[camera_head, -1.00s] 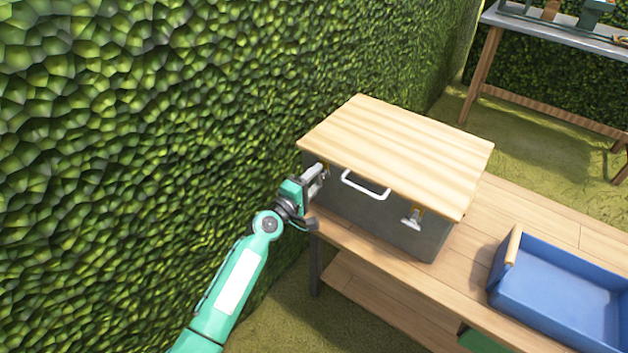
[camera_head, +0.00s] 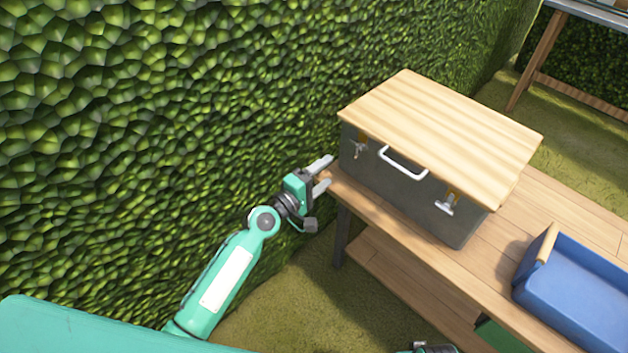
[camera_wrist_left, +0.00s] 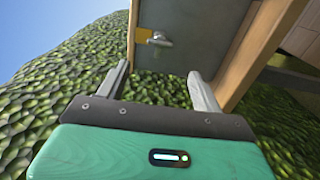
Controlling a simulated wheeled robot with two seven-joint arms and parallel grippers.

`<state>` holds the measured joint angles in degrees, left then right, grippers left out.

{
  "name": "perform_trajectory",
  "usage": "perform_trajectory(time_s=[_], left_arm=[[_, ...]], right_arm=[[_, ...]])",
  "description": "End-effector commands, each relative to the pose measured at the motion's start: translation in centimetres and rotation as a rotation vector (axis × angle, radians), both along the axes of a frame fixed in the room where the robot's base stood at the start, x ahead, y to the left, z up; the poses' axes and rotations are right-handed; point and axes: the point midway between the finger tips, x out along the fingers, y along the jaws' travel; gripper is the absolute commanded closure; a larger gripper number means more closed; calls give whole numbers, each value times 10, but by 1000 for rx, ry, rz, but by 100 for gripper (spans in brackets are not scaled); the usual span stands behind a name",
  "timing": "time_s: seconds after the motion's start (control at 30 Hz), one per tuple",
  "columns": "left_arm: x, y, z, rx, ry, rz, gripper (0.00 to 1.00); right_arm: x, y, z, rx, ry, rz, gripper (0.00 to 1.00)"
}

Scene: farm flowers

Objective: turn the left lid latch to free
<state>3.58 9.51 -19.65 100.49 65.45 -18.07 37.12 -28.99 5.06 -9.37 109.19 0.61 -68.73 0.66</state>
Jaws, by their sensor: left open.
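The dark grey box (camera_head: 407,188) has a pale wooden lid (camera_head: 440,128), which lies flat on it. The left lid latch (camera_head: 359,150), a small metal tab by a yellow plate, is on the box's front at the left. My left gripper (camera_head: 322,174) is open and empty, left of the box and apart from the latch. In the left wrist view the latch (camera_wrist_left: 161,41) shows beyond and between the spread fingers (camera_wrist_left: 158,74), its tab pointing sideways from the yellow plate.
A white handle (camera_head: 403,163) and a right latch (camera_head: 446,205) are on the box front. The box stands on a wooden bench (camera_head: 510,225) with a blue tray (camera_head: 575,285) to the right. A leafy hedge (camera_head: 170,120) rises close behind my left arm.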

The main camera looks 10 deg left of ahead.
Motion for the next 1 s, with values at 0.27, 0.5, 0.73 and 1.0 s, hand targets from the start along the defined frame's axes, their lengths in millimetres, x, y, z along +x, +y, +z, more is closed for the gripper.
perform_trajectory(time_s=[0.27, 0.5, 0.73, 1.0], left_arm=[[-24, 17, 0, -1, 0, 0, 33], [-25, 18, 0, -1, 0, 0, 33], [-25, 18, 0, -1, 0, 0, 33], [-49, 15, -36, 171, 13, -40, 33]], right_arm=[[9, 1, 9, 3, -24, 0, 64], [7, 1, 11, 4, -24, 1, 64], [-3, 0, 6, 2, -4, 0, 64], [2, 0, 6, 1, -9, 2, 64]])
